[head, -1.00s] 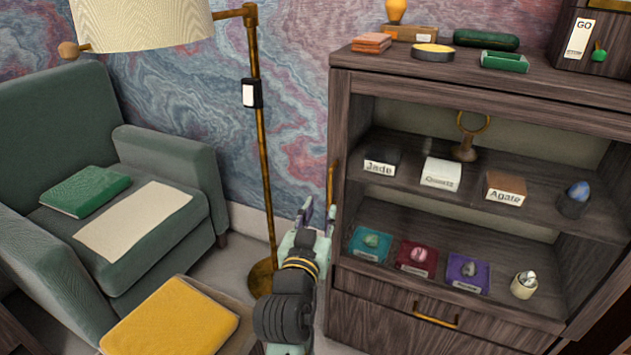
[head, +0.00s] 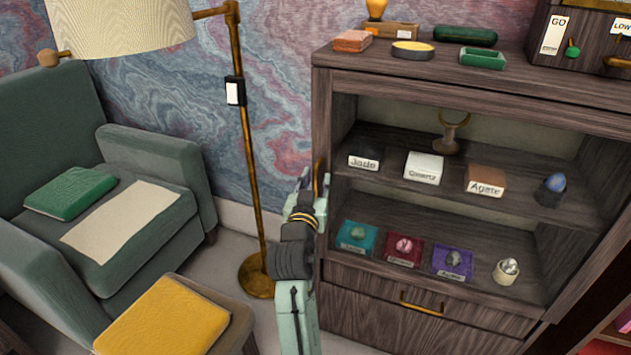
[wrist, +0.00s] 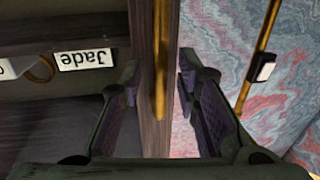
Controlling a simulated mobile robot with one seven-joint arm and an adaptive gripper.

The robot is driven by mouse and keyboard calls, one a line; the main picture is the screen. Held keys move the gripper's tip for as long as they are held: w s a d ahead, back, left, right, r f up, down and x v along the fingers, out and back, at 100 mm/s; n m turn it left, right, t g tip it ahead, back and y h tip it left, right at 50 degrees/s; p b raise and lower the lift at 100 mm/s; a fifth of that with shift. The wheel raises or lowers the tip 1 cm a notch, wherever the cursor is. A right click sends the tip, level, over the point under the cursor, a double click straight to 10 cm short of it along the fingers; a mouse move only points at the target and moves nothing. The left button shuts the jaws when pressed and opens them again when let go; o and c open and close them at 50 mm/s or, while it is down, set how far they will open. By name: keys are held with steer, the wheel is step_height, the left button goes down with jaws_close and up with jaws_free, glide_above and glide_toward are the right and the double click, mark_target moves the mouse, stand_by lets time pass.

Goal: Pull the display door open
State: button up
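The display cabinet (head: 420,78) is dark wood, and its shelves show through the front; I cannot tell whether clear glass covers them. A vertical brass handle (head: 317,177) is on its left front edge. In the wrist view the handle (wrist: 160,60) runs down between my fingers, in front of a wooden upright (wrist: 143,40). My gripper (head: 311,182) is at the handle in the head view. In the wrist view my gripper (wrist: 158,92) is open, one finger on each side of the handle, with gaps left. The door looks closed.
Inside stand labelled blocks, such as Jade (head: 365,155) and Quartz (head: 423,167), and several stones on coloured cards. A drawer handle (head: 422,308) is below. A floor lamp (head: 252,160) stands close on the left, with a green armchair (head: 150,150) and a yellow-topped stool (head: 165,325) beyond.

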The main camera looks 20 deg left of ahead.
jaws_close()
stand_by(0.8)
